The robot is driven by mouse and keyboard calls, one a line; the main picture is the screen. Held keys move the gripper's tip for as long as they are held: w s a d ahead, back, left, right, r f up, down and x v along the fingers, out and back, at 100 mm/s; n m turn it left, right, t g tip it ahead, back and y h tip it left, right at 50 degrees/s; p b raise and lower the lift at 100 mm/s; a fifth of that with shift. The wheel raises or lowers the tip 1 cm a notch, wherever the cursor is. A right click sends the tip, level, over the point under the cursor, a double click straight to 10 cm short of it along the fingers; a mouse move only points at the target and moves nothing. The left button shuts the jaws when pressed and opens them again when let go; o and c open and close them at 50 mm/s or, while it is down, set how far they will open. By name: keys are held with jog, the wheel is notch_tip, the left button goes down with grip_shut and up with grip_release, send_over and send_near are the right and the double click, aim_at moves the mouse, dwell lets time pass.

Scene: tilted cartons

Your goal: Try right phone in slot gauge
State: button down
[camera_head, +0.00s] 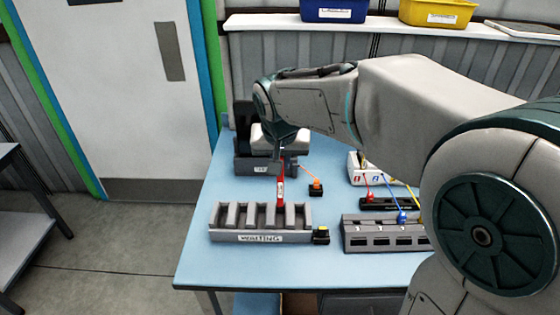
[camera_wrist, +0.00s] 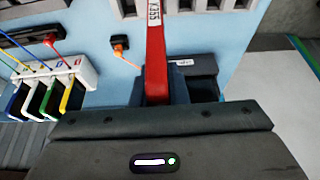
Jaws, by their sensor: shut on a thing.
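My gripper (camera_head: 284,160) points down over the table and is shut on a thin red slab (camera_head: 281,190), seen edge-on, which I take to be a phone. In the wrist view the red phone (camera_wrist: 155,62) shows a white label reading X355. Its lower end overlaps the grey slotted rack marked WAITING (camera_head: 262,238); I cannot tell whether it touches the rack. Behind my gripper stands a dark grey holder (camera_head: 244,165) with a white label, partly hidden; it also shows in the wrist view (camera_wrist: 203,87). I cannot tell which fixture is the slot gauge.
At right are a grey four-bay block (camera_head: 372,240), a black strip (camera_head: 378,203) and a white unit with coloured cables (camera_wrist: 55,88). My arm hides the table's right side.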

jog(key=shift+r+p, duration=0.55)
jog(key=shift+r, duration=0.25)
dwell(0.4)
jog(key=shift+r+p, duration=1.65)
jog(key=shift+r, duration=0.75)
